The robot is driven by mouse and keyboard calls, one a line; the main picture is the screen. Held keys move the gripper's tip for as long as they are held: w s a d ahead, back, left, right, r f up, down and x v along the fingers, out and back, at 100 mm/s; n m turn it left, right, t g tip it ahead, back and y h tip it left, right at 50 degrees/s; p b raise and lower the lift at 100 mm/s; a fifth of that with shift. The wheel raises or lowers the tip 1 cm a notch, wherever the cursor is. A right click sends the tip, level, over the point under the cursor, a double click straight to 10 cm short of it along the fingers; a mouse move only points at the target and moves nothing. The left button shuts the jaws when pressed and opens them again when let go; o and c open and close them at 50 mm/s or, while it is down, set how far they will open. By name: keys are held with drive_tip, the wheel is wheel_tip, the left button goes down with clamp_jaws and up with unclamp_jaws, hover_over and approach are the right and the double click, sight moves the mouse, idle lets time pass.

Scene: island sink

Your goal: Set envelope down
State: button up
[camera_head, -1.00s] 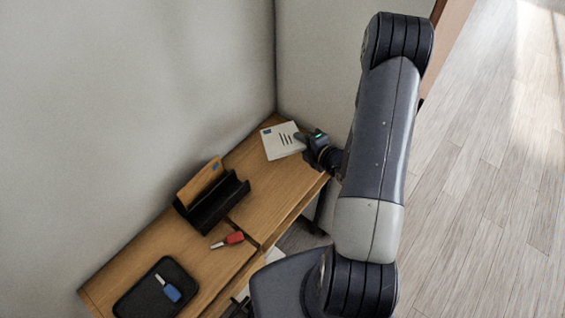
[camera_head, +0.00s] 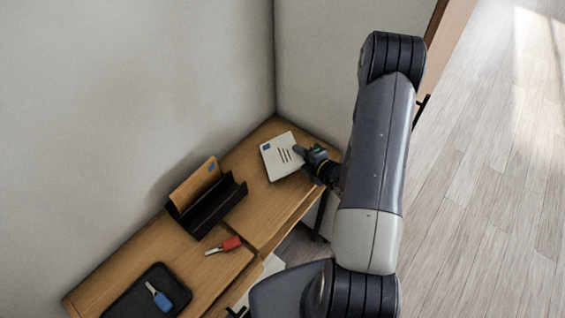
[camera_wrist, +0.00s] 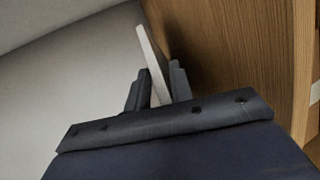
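The white envelope (camera_head: 281,158) has a blue stamp and dark lines on its face. In the head view it is over the far right end of the wooden desk. My gripper (camera_head: 302,153) holds its right edge. In the wrist view the envelope (camera_wrist: 150,60) shows edge-on as a thin pale strip between the two dark fingers of my gripper (camera_wrist: 158,88), tilted a little. The gripper looks shut on it. I cannot tell whether the envelope's lower edge touches the desk.
The desk (camera_head: 262,215) stands along the wall. A black holder (camera_head: 208,208) has a brown envelope (camera_head: 196,184) in it. A red-handled key-like item (camera_head: 230,244) lies in front. A black tray (camera_head: 127,301) holds a blue one (camera_head: 160,297). Bare desk lies right of the holder.

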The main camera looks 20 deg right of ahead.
drive_tip(key=shift+o, duration=0.3)
drive_tip(key=shift+p+v, duration=0.65)
drive_tip(key=shift+v, duration=3.4)
wheel_tip(320, 180, up, 7)
drive_tip(key=s+d+p, duration=0.1)
drive_tip(key=s+p, duration=0.1)
drive_tip(key=p, duration=0.3)
drive_tip(key=shift+s+p, duration=0.35)
drive_tip(key=shift+p, duration=0.05)
drive_tip(key=shift+f, duration=0.15)
drive_tip(key=w+f+b, duration=0.1)
drive_tip(key=f+b, duration=0.1)
drive_tip(key=w+f+b, duration=0.1)
drive_tip(key=f+b, duration=0.1)
drive_tip(key=f, duration=0.1)
drive_tip(key=a+f+b, duration=0.1)
drive_tip(key=f+b, duration=0.1)
drive_tip(key=shift+w+f, duration=0.25)
drive_tip(key=shift+w, duration=0.15)
drive_tip(key=x, duration=0.4)
drive_tip(key=shift+w+a+r+b, duration=0.1)
drive_tip(key=shift+w+r+b, duration=0.1)
drive_tip(key=shift+b, duration=0.15)
drive_tip(key=shift+w+a+f, duration=0.2)
drive_tip(key=shift+w, duration=0.4)
